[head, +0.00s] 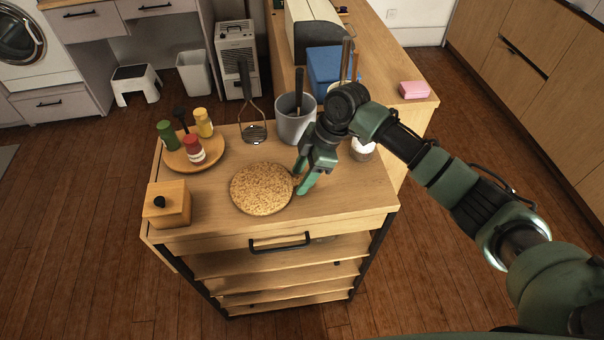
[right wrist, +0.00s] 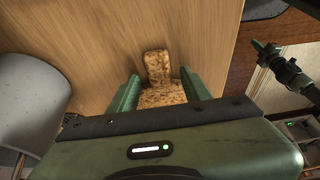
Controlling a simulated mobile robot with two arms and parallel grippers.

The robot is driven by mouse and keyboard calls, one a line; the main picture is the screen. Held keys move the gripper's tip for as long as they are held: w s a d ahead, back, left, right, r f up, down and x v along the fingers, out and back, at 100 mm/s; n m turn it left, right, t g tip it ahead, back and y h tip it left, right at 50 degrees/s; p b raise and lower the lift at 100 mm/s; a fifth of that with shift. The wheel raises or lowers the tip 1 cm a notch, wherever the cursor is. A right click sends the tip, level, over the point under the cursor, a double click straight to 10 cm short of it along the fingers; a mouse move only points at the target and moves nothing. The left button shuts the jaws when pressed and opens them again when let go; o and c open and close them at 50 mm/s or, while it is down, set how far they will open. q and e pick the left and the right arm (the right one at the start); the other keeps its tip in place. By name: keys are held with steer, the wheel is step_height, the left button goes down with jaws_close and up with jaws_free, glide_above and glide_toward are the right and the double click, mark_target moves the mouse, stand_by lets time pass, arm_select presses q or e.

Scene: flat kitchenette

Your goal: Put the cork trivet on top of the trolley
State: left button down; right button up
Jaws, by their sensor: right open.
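The cork trivet (head: 261,188) is a round, speckled brown disc lying flat on the wooden top of the trolley (head: 345,200), near its front middle. My right gripper (head: 301,182) is open at the trivet's right edge, pointing down. In the right wrist view, a narrow cork piece (right wrist: 157,66) shows just beyond the fingers, and more cork lies between the two green fingers (right wrist: 160,92). I cannot tell whether the fingers touch it.
On the trolley top stand a round wooden tray (head: 212,160) with several bottles, a wooden box (head: 167,205), a grey utensil pot (head: 295,122) and a masher (head: 252,132). A counter with a pink sponge (head: 414,90) adjoins behind. The front right of the top is clear.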

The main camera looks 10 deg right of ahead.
steer(key=b+v, duration=0.2)
steer(key=v, duration=1)
steer(key=shift+s, duration=0.1)
